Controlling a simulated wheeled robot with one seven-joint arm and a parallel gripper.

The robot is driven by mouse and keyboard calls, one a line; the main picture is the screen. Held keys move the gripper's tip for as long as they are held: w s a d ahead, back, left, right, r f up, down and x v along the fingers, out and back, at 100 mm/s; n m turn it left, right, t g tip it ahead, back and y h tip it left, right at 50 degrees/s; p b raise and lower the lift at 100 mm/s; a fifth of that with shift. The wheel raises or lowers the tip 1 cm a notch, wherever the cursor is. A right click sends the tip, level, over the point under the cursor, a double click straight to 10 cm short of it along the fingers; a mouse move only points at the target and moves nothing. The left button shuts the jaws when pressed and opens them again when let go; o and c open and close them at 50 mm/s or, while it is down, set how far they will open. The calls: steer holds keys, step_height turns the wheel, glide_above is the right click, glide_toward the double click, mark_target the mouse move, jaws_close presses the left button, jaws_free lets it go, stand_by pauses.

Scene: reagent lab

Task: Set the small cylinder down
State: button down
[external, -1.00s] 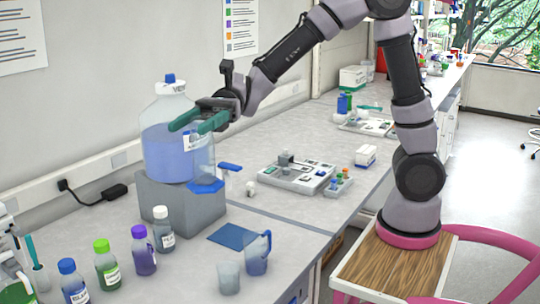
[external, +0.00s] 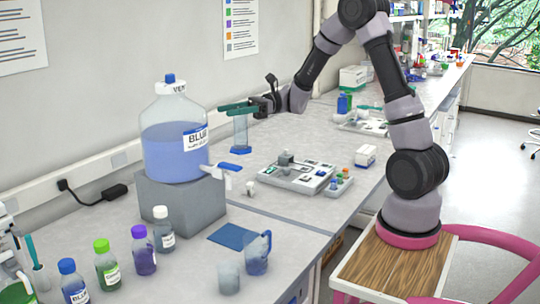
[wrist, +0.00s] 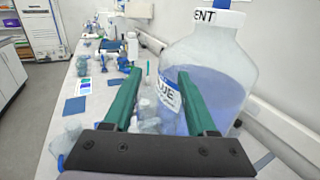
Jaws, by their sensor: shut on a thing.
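The small cylinder (external: 241,131) is clear, with a blue foot (external: 240,150), and hangs upright below my gripper (external: 236,108). My gripper's green fingers are shut on its upper part, to the right of the big blue-liquid bottle (external: 172,140). In the external view I cannot tell whether the foot touches the bench. The wrist view shows my two green fingers (wrist: 158,95), with the big bottle (wrist: 225,70) beyond the right one; the cylinder cannot be made out clearly there.
The big bottle stands on a grey block (external: 182,203), its tap (external: 224,168) sticking out right. A grey tray of small parts (external: 297,176) lies right of the cylinder. A blue mat (external: 233,237), a beaker (external: 228,278) and a blue jug (external: 257,254) are in front. Several capped bottles stand front left.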

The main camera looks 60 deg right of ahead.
steer(key=w+d+f+m+t+h, duration=0.3)
steer(key=d+f+m+t+h, duration=0.1)
steer(key=f+t+h, duration=0.15)
steer(key=w+d+f+m+t+h, duration=0.3)
steer(key=d+f+m+t+h, duration=0.15)
steer(key=f, duration=0.25)
steer(key=w+d+m+h, duration=0.5)
steer(key=w+d+h, duration=0.2)
steer(key=w+d, duration=0.75)
step_height(320, 180, down, 10)
steer(key=d, duration=0.1)
steer(key=shift+d+f, duration=0.2)
steer(key=shift+f, duration=0.2)
steer(key=shift+c, duration=1)
jaws_free()
